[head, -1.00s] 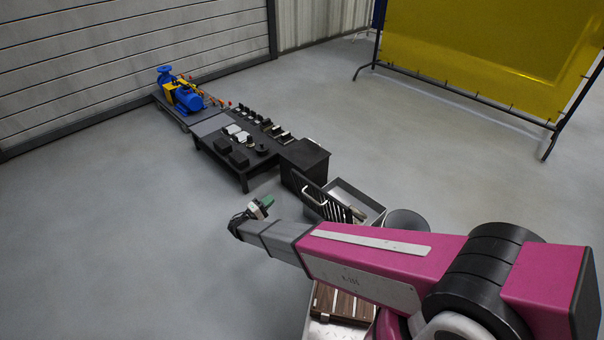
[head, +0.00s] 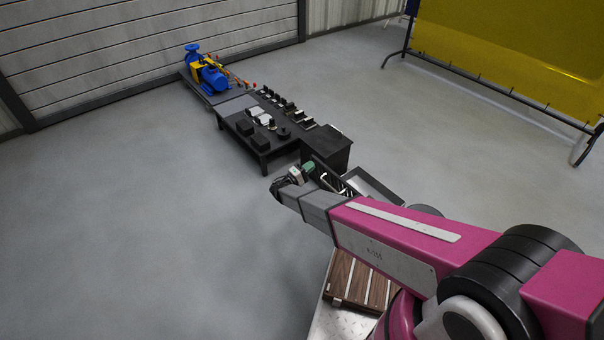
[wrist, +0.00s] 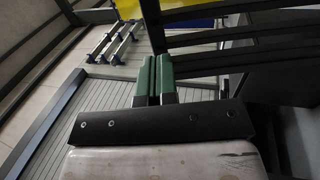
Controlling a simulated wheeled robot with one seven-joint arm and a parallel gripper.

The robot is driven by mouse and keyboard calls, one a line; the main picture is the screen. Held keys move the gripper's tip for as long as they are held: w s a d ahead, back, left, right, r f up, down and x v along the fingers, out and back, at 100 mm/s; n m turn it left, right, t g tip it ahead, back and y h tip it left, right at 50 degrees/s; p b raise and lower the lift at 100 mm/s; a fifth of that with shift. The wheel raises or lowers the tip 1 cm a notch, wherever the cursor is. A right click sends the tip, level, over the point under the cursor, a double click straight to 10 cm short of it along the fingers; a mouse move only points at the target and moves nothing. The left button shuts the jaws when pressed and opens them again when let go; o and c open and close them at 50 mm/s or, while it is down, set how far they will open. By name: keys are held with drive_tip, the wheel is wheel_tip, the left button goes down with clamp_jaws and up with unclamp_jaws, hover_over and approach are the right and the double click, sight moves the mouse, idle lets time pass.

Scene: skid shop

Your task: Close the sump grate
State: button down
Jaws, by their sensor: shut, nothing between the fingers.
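The sump grate (head: 342,186) is a dark slatted panel with a pale handle. In the head view it stands raised at the left side of the open grey sump box (head: 380,183), partly hidden behind my gripper and arm. My gripper (head: 308,168) has green fingertips and is just in front of the grate's upper left part. In the wrist view my gripper (wrist: 154,76) has its fingers together with nothing between them. Dark bars (wrist: 245,48), apparently the grate, run right beside and beyond the fingertips. I cannot tell whether they touch.
A black cabinet (head: 328,150) stands just behind the grate. A low dark table (head: 262,143) with several small parts runs back to a blue and yellow pump (head: 208,76). A wooden slatted piece (head: 358,280) is near my base. The floor at left is clear.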

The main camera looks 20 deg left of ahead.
drive_tip(key=shift+x, duration=0.8)
